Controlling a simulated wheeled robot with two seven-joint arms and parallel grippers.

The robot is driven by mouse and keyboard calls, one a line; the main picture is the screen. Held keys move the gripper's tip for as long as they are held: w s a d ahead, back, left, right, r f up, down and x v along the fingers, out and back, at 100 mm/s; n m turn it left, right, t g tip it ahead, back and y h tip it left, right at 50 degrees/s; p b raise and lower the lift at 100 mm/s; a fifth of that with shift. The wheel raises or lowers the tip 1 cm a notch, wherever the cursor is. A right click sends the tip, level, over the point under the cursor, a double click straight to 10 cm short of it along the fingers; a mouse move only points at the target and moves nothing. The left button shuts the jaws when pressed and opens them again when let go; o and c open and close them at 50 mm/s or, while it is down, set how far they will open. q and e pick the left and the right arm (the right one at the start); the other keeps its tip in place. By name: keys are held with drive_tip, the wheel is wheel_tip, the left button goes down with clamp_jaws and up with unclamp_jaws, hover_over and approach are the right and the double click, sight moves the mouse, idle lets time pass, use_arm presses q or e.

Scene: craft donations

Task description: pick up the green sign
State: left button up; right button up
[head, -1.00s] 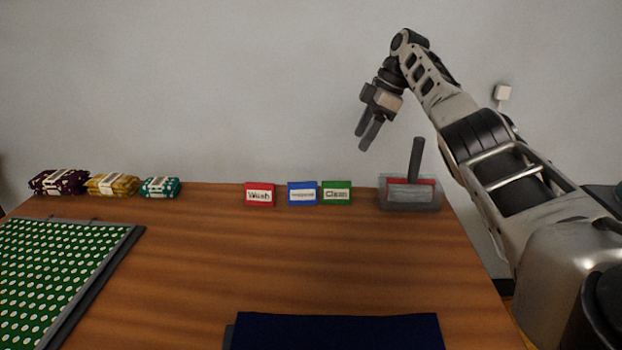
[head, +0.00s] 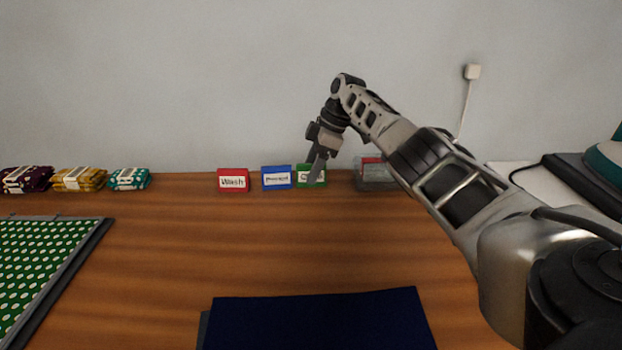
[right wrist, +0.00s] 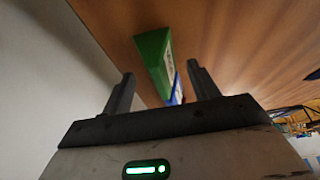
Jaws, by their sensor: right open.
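The green sign (head: 303,171) stands at the back of the wooden table, right of the blue sign (head: 277,178). My right gripper (head: 317,172) is at the green sign and covers part of its label. In the right wrist view the green sign (right wrist: 153,56) lies ahead of and between the open fingers of the right gripper (right wrist: 160,85), with the blue sign (right wrist: 177,91) behind it. I cannot tell whether a finger touches the green sign. My left gripper is not in view.
A red sign (head: 233,180) stands left of the blue one. A grey container (head: 372,183) sits right of the green sign, partly behind my arm. Folded fabric bundles (head: 79,179) lie at the back left. A dark blue cloth (head: 318,320) lies in front; the table's middle is clear.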

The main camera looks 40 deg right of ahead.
drive_tip(key=shift+w+a+f, duration=0.15)
drive_tip(key=shift+a+f, duration=0.05)
drive_tip(key=shift+f, duration=0.4)
drive_tip(key=c, duration=1)
drive_tip(key=shift+c, duration=0.2)
